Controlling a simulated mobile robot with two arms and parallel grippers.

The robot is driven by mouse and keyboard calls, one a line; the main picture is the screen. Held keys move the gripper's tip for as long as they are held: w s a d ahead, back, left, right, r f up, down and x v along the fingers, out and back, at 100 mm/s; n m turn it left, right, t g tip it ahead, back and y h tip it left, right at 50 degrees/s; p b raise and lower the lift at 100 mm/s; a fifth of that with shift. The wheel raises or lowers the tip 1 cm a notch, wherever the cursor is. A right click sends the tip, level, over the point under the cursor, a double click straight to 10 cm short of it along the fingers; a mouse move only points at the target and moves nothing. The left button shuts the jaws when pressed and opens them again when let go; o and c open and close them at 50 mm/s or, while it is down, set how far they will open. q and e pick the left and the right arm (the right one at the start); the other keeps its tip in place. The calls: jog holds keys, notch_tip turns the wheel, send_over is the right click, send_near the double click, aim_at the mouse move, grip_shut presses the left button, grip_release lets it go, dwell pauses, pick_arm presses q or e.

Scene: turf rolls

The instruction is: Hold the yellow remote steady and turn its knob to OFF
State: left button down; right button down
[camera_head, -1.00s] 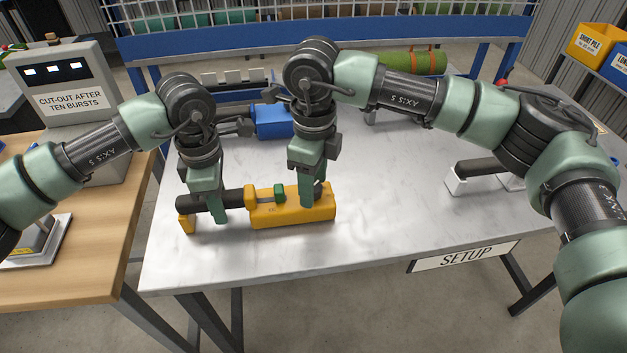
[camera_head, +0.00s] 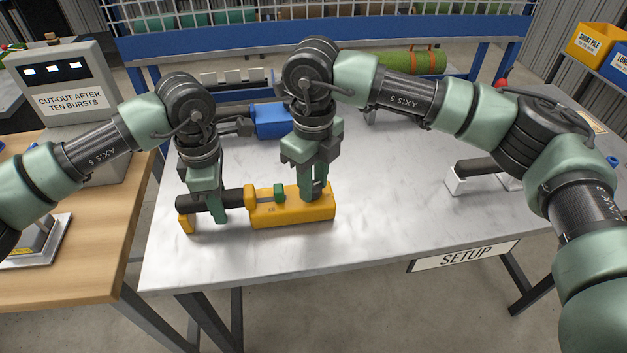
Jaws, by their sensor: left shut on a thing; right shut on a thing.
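The yellow remote (camera_head: 285,216) lies on the metal table in the head view, with a black cylindrical handle (camera_head: 190,203) running to the left and a yellow end piece (camera_head: 186,224). A small green part (camera_head: 279,192) sits on top of its body. My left gripper (camera_head: 216,206) points down and is shut on the black handle; its near finger hangs in front. My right gripper (camera_head: 312,193) points down at the right end of the yellow body and is shut on the knob there. The knob is mostly hidden by the fingers, so its setting cannot be read.
A blue object (camera_head: 272,121) lies behind the grippers. A dark bar on white supports (camera_head: 456,184) stands at the right. A green roll (camera_head: 418,63) lies at the back. The metal table (camera_head: 380,215) is clear right of the remote. A wooden bench (camera_head: 70,255) adjoins at left.

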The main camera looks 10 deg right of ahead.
aim_at(314, 185)
pick_arm(q)
jog(key=shift+a+f, duration=0.15)
pick_arm(e)
jog(key=m, duration=0.5)
dwell(0.4)
jog(key=c, duration=1.1)
grip_release()
jog(key=shift+o, duration=0.2)
notch_tip(314, 185, up, 12)
jog(key=shift+d, duration=0.1)
